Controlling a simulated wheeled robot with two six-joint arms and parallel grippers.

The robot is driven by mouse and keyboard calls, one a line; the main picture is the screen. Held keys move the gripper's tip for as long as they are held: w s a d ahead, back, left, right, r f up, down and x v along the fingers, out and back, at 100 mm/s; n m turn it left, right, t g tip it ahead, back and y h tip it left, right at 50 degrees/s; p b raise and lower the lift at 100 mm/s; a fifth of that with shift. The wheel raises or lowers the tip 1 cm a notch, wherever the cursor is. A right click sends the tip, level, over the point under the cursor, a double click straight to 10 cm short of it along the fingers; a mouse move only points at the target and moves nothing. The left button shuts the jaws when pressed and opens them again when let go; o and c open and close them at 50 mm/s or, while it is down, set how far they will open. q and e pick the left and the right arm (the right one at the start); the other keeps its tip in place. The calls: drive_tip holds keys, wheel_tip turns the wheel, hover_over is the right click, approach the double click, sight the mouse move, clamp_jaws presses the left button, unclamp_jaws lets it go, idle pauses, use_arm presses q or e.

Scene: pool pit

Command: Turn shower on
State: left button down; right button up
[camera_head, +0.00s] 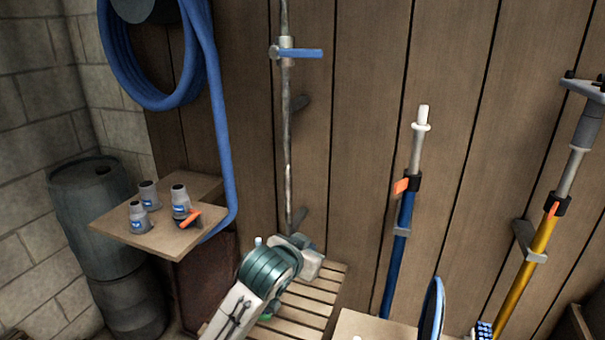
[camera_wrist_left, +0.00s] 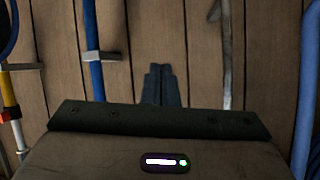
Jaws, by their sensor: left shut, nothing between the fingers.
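The shower is a thin metal pipe (camera_head: 287,130) running up the plank wall in the head view. A blue lever handle (camera_head: 306,53) sticks out level to the right from its valve (camera_head: 285,53). My left arm reaches up from the bottom of the head view to the pipe's lower end, well below the lever; its fingertips are hard to make out there. In the left wrist view my left gripper (camera_wrist_left: 160,85) is shut and empty, pointing at the planks. The pipe (camera_wrist_left: 226,55) shows to its right there; the lever does not show. My right gripper is not in view.
A blue hose (camera_head: 215,130) hangs left of the pipe. A small shelf (camera_head: 135,237) holds several grey bottles, beside a dark barrel (camera_head: 85,200). A blue pole (camera_head: 404,220) and a yellow pole (camera_head: 535,250) stand right. The wall around the lever is clear.

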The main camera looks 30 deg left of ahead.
use_arm(q)
drive_tip(key=w+a+r+n+t+y, duration=0.1)
drive_tip(key=w+a+r+t, duration=0.15)
drive_tip(key=r, duration=0.85)
drive_tip(key=w+a+r+t, duration=0.15)
drive_tip(key=w+r, duration=0.25)
drive_tip(key=r, duration=0.7)
drive_tip(key=s+a+r+t+y, duration=0.1)
drive_tip(key=r+t, duration=0.1)
drive_tip(key=r, duration=0.8)
drive_tip(key=s+a+r+n+t+y, duration=0.1)
drive_tip(key=s+a+r+t, duration=0.1)
drive_tip(key=r, duration=0.7)
drive_tip(key=shift+s+a+r+n+t, duration=0.2)
drive_tip(key=shift+a+r+n+t, duration=0.1)
drive_tip(key=shift+r+t, duration=0.1)
drive_tip(key=shift+w, duration=0.15)
wheel_tip(320, 180, up, 3)
drive_tip(key=p, duration=0.5)
hover_over(297, 53)
drive_tip(key=s+d, duration=0.2)
drive_tip(key=d, duration=0.1)
drive_tip(key=f, duration=0.1)
drive_tip(key=f+p, duration=0.1)
drive_tip(key=f, duration=0.2)
drive_tip(key=shift+w+a, duration=0.25)
drive_tip(key=shift+w, duration=0.05)
drive_tip(key=shift+s, duration=0.2)
